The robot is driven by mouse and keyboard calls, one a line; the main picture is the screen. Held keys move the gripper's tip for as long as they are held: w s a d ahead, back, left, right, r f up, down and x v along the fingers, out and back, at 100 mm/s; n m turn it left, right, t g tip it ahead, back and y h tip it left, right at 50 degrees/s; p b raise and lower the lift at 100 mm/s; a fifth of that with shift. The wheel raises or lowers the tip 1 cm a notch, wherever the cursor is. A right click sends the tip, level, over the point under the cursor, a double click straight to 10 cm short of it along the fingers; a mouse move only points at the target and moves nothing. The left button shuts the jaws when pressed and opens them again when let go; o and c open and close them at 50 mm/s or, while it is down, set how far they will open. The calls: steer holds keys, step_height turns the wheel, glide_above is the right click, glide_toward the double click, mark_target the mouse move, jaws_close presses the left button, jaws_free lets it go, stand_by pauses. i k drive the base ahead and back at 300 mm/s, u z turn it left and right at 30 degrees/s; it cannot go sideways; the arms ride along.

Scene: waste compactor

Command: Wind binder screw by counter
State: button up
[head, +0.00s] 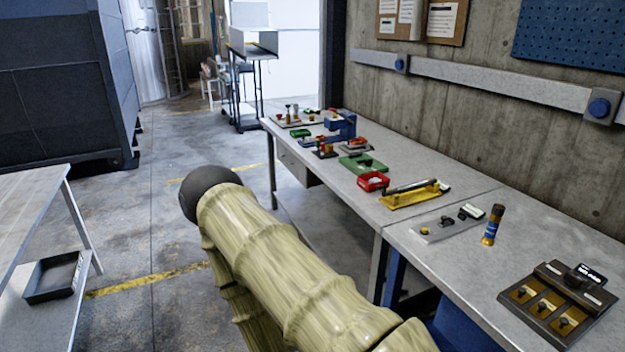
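A dark panel (541,312) with several yellow plates and dark knobs lies at the near right of the workbench. A small black display (591,275) with lit text stands at its back; the text is too small to read. A yellow tool with a long dark bar (413,194) lies farther along the bench. A grey plate (441,228) with small dark and yellow parts lies between them. I cannot tell which part is the binder screw or the counter. My bamboo-patterned arm crosses the lower middle, left of the bench. My gripper is not in view.
Beyond are a red tray (373,182), a green tray (362,163) and a blue device (341,126). A side table (28,205) stands left. The floor between is open.

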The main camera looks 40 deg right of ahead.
mark_target(400, 189)
steer(key=z, duration=0.1)
steer(key=i, duration=1.1)
steer(key=z, duration=0.85)
steer(key=i, duration=0.45)
steer(key=z, duration=0.35)
